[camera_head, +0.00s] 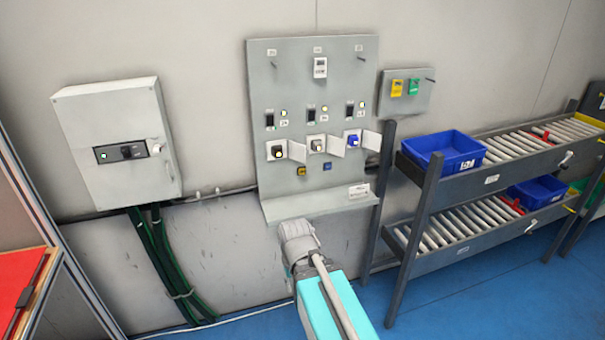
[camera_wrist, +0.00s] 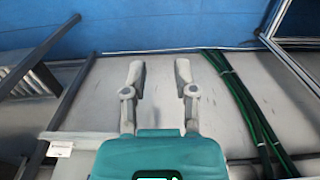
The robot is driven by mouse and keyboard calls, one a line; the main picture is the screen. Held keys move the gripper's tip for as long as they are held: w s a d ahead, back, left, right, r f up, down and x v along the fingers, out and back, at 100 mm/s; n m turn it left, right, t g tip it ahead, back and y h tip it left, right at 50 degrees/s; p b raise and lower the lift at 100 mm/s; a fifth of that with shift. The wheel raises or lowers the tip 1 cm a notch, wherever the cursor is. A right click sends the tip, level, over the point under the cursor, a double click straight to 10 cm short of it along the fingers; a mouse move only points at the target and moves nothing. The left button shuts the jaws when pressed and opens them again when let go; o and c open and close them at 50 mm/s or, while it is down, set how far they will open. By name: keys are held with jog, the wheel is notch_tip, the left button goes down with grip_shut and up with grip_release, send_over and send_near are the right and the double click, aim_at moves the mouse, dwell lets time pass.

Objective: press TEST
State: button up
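A grey control panel (camera_head: 262,150) stands against the wall in the head view, with three columns of small displays, lit indicators and sockets with open flaps. Below the sockets are a small yellow-and-dark button (camera_head: 302,171) and a small blue button (camera_head: 327,166). The labels are too small to read, so I cannot tell which control is TEST. The end of my arm is just below the panel's lower ledge (camera_head: 310,206) in the head view, where the fingers cannot be made out. In the wrist view my gripper (camera_wrist: 158,72) is open and empty, its two fingers apart.
A grey electrical box (camera_head: 115,140) with green cables (camera_head: 158,255) hangs left of the panel. A roller rack (camera_head: 430,205) with blue bins (camera_head: 445,150) stands close on the right. A small plate (camera_head: 405,95) with yellow and green tags is on the wall above it.

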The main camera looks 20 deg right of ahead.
grip_shut()
dwell(1.1)
